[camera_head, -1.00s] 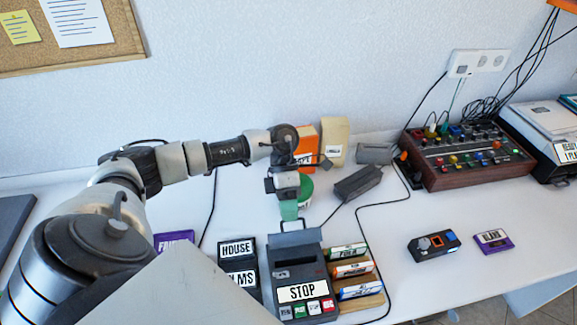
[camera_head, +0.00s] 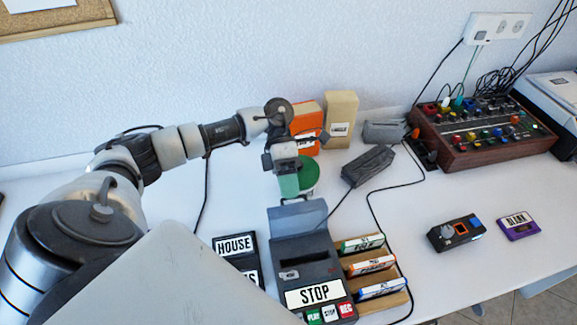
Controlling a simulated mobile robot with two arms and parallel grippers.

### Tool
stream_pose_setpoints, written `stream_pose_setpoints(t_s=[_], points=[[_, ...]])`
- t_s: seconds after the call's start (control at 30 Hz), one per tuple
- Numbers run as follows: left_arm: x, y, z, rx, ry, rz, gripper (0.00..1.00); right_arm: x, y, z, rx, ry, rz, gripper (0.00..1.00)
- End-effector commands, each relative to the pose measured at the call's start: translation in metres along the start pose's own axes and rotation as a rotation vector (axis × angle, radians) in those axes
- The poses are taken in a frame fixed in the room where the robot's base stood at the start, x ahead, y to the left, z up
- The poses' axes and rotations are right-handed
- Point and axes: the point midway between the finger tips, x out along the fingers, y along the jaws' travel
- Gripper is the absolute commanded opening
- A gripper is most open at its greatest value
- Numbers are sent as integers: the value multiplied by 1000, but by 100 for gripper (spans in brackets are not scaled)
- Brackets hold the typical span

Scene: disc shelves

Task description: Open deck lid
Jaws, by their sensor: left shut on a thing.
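The deck (camera_head: 312,262) is a grey cassette machine on the table, with a STOP label and green, white and red keys at its front. Its grey lid (camera_head: 300,216) stands raised at the back edge. My left gripper (camera_head: 290,190) comes in from behind the deck with its fingers pointing down. It is shut on the lid's upper edge, and the greenish fingertips partly hide that edge. My right gripper is not in view.
Labelled cassettes (camera_head: 372,264) lie in a wooden rack right of the deck, and black HOUSE cases (camera_head: 236,246) stand left. A green round thing (camera_head: 309,176), a dark adapter (camera_head: 368,166) and cables lie behind. A mixer (camera_head: 482,133) stands at the back right.

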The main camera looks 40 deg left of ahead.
Motion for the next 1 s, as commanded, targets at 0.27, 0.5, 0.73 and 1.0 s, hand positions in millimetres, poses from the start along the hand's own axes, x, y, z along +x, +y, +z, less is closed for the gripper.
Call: stream_pose_setpoints(t_s=[0.27, 0.5, 0.73, 1.0], points=[[14, 2, -2, -1, 26, -29, 0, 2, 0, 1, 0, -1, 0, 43], [13, 2, -3, -4, 27, -29, 16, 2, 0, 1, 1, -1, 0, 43], [10, 2, -4, -5, 24, -26, 34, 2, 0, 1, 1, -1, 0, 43], [0, 3, -3, -5, 20, -22, 34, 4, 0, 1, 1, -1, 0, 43]])
